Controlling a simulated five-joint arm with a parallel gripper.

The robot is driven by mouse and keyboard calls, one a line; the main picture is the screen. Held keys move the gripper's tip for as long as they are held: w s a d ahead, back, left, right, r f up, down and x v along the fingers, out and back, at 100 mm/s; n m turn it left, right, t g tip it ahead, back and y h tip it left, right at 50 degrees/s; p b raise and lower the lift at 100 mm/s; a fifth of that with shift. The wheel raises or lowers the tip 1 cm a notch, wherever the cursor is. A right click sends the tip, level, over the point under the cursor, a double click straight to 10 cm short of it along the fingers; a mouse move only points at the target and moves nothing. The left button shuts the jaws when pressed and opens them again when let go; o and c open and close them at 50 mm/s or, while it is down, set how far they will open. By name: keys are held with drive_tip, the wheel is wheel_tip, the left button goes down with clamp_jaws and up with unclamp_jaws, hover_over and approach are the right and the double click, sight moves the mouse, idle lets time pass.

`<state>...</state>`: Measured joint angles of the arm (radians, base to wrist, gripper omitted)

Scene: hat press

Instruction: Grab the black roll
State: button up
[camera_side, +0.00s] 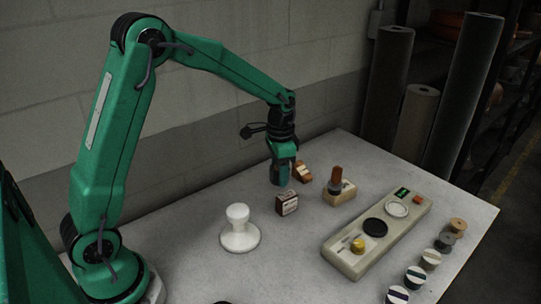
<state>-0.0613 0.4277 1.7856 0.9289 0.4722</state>
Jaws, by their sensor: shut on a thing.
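My gripper (282,172) hangs above the table, just above and slightly left of a small dark brown box. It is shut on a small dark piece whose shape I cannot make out. I cannot tell whether that piece is the black roll. A dark object (221,302) is cut off at the bottom edge.
The brown box (286,204) stands under the gripper. A white knobbed press (239,232) is left of it. A wooden stamp (338,190) and a small orange-brown block (301,172) stand behind. A beige machine (352,262) with a black disc (375,227) lies right. The table (290,265) is bare at front centre.

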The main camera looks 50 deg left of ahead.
drive_tip(key=shift+s+d+r, duration=0.2)
drive_tip(key=shift+d+r, duration=0.3)
drive_tip(key=shift+d, duration=0.25)
drive_tip(key=shift+s, duration=0.1)
